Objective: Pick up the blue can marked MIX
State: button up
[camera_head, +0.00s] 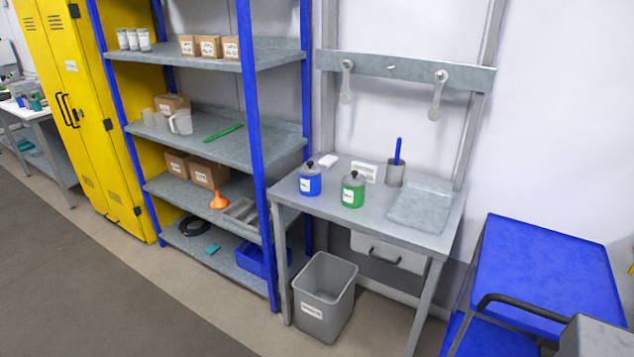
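A blue can (310,181) with a grey top and a dark knob stands upright at the left side of a grey workbench (327,216). It has a white label whose lettering is too small to read. A green can (353,191) of the same shape stands just to its right, a small gap apart. My gripper is not in view.
A white card (364,172), a grey cup with a blue handle (397,170) and a shallow tray (421,206) are on the bench. A grey bin (324,296) stands below. Blue-posted shelves (258,150) adjoin left; a blue cart (545,268) stands right. Floor is clear in front.

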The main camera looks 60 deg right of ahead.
aim_at(310, 184)
jog(key=u, duration=0.05)
jog(key=i, duration=1)
jog(key=z, duration=0.05)
